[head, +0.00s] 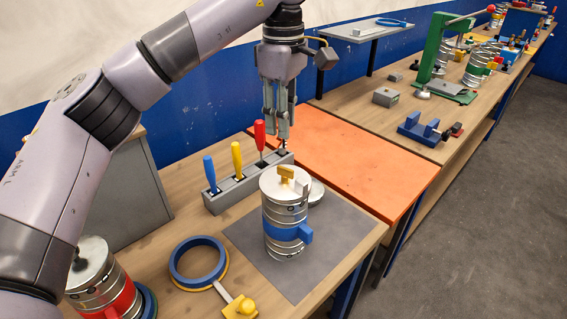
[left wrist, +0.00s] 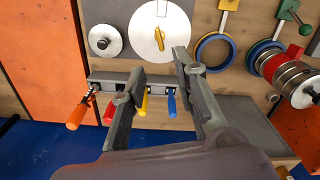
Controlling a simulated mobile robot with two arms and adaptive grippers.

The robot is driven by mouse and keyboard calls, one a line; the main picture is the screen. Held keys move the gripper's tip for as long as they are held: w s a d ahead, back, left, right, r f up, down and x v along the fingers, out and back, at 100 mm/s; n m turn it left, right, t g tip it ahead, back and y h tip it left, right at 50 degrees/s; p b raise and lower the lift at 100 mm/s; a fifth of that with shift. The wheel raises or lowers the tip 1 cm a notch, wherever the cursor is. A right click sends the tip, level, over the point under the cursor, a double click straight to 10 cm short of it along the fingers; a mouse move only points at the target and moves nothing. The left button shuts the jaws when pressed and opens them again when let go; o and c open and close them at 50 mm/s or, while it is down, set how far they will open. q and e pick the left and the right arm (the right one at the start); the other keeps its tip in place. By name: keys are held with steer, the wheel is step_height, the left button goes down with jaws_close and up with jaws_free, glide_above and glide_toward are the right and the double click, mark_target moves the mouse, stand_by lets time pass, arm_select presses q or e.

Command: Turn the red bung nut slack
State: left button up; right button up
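A silver duct (head: 285,215) stands upright on a grey mat, with a blue band and a yellow piece (head: 286,173) on its lid; the lid also shows in the left wrist view (left wrist: 150,42). Another silver duct (head: 92,266) with a red band (head: 122,302) stands at the lower left, partly hidden by my arm; it also shows in the left wrist view (left wrist: 287,77). I cannot tell which red part is the bung nut. My left gripper (head: 277,134) points down, open and empty, above the tool rack behind the mat duct; its spread fingers show in the left wrist view (left wrist: 156,76). My right gripper is not seen.
The grey rack (head: 228,194) holds blue, yellow and red-handled tools. A blue ring (head: 198,262) and a yellow-knobbed piece (head: 239,306) lie at the front. An orange table (head: 350,160) adjoins behind and has clear room. A green press (head: 437,55) stands farther back.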

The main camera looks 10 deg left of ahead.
mark_target(283, 167)
arm_select(q)
step_height(283, 167, down, 11)
steer(key=shift+p, duration=1.25)
steer(key=shift+c, duration=0.5)
jaws_close()
